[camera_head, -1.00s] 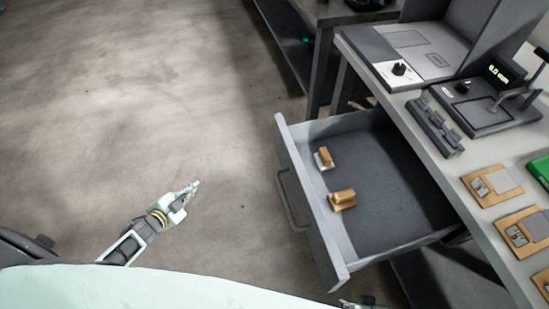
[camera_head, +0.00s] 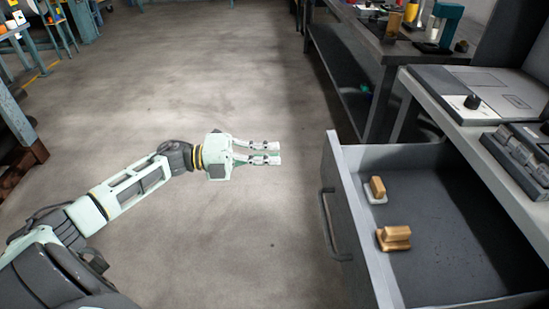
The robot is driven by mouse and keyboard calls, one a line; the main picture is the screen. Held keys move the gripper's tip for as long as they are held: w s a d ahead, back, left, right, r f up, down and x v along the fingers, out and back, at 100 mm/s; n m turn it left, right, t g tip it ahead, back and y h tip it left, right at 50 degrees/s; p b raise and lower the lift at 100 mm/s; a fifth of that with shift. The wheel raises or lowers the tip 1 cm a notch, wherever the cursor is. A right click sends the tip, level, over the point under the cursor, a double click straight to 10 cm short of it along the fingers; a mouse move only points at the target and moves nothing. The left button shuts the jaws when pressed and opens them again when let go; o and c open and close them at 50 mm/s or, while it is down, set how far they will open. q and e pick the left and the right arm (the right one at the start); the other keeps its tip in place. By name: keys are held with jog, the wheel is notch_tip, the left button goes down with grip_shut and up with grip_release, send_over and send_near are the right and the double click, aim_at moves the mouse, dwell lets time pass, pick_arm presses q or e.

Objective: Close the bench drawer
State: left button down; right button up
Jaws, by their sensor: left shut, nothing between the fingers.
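The bench drawer (camera_head: 352,187) is pulled out from under the bench on the right, with its grey front facing left. Its dark bar handle (camera_head: 330,228) is on that front. Two small brown-handled stamp-like items, one on a pale base (camera_head: 377,190) and one wholly brown (camera_head: 393,238), lie inside near the front. My left gripper (camera_head: 278,153) is shut and empty, held over the floor to the left of the drawer front, pointing right and apart from it. My right gripper is not in view.
The bench top (camera_head: 449,119) carries a grey device and a block-like fixture (camera_head: 520,155). A dark workbench (camera_head: 385,48) with tools stands behind. Open concrete floor (camera_head: 200,95) lies left of the drawer; blue-framed furniture stands far left.

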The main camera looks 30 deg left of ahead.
aim_at(325, 154)
pick_arm(q)
jog(key=x, duration=1)
jog(key=shift+b, duration=0.4)
jog(key=shift+w+d, duration=0.4)
jog(key=shift+d, duration=0.05)
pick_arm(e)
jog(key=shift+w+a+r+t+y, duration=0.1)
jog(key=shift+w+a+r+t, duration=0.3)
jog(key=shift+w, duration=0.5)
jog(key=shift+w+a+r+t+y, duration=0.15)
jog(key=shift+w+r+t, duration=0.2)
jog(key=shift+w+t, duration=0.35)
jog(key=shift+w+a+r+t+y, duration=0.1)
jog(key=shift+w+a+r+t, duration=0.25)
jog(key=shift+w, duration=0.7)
